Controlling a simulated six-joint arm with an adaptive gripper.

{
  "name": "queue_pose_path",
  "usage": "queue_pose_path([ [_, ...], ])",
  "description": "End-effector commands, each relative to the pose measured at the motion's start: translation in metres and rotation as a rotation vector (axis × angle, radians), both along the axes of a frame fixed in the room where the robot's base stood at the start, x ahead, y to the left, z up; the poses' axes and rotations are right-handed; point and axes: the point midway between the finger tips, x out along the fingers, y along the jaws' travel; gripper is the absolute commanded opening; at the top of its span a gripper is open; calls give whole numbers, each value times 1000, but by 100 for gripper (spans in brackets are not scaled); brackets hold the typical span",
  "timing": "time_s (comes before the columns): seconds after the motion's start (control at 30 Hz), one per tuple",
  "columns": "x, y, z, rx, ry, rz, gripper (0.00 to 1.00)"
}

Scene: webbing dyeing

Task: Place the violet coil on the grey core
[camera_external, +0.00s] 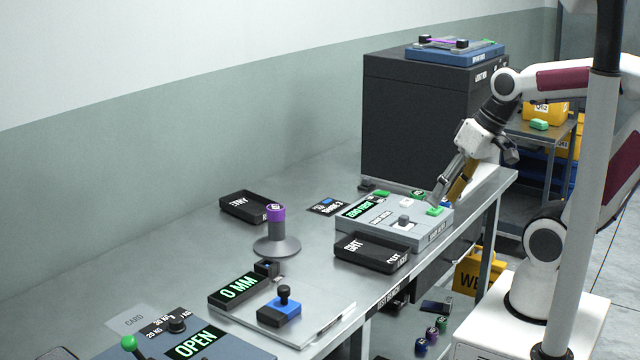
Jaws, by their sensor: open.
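The violet coil (276,212) sits at the top of the grey core (277,234), a dark grey post on a wide flared foot that stands upright on the table. A small dark cap with a white mark shows on top of the coil. My gripper (446,197) is open, well to the right of the core, and points down at the right end of a grey box, close to a green block (436,211). I cannot tell whether its fingers touch the block. Nothing shows between the fingers.
The grey box (371,224) has a lit display and a knob. Black trays (372,252) (250,207) lie near it. A "0 MM" display (239,291) and a blue block with a black knob (279,311) stand in front. A black cabinet (415,120) rises behind. Table left of the core is clear.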

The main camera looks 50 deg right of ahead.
Motion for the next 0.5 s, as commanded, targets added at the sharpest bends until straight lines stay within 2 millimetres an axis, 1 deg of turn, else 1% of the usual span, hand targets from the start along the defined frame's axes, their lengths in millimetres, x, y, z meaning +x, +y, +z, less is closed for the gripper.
queue_pose_path([
  [0.1,-9,-16,5,-103,-48,60,47],
  [0.2,-13,-26,8,-166,-72,92,47],
  [0.33,-15,-33,10,-208,-86,113,47],
  [0.5,-16,-34,10,-217,-88,118,47],
])
